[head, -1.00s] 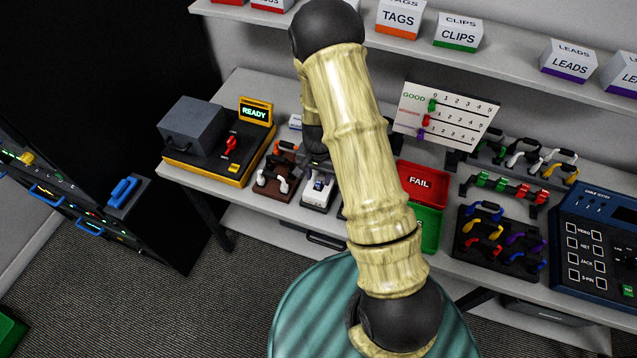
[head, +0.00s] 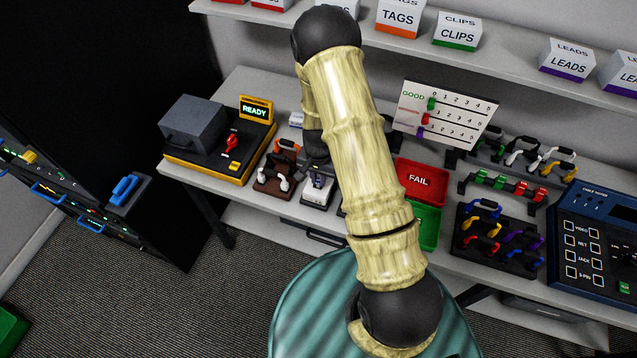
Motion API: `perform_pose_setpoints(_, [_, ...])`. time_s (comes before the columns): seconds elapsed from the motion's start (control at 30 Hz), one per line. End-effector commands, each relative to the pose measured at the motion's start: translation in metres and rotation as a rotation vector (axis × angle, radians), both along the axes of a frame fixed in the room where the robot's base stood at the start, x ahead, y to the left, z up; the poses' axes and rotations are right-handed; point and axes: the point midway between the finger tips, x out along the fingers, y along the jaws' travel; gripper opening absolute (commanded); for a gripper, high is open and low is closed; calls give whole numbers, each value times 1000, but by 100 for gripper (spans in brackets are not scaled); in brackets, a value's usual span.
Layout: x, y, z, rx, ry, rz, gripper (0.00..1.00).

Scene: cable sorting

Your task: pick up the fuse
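I cannot pick out the fuse for sure at this size. A small light holder (head: 317,198) with a dark and white piece standing in it sits on the bench. My gripper (head: 318,172) is a dark shape right over this holder, largely hidden by my arm. Its fingers are too small and dark to tell open from shut, and contact with the piece cannot be told. Left of it is a brown block (head: 268,187) with an orange handle (head: 287,145) and white knobs.
A yellow-edged READY station (head: 215,150) with a red lever stands at left. A red FAIL tray (head: 422,182) and a green tray (head: 430,228) lie right of my arm. Cable racks (head: 497,240) and a blue tester (head: 590,250) are farther right. A shelf (head: 490,55) with boxes runs above.

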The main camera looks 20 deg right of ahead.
Motion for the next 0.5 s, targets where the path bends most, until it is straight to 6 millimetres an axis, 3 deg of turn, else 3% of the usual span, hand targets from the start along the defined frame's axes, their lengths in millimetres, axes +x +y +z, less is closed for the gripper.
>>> perform_pose_setpoints(0.5, [0,0,4,-1,-1,0,0])
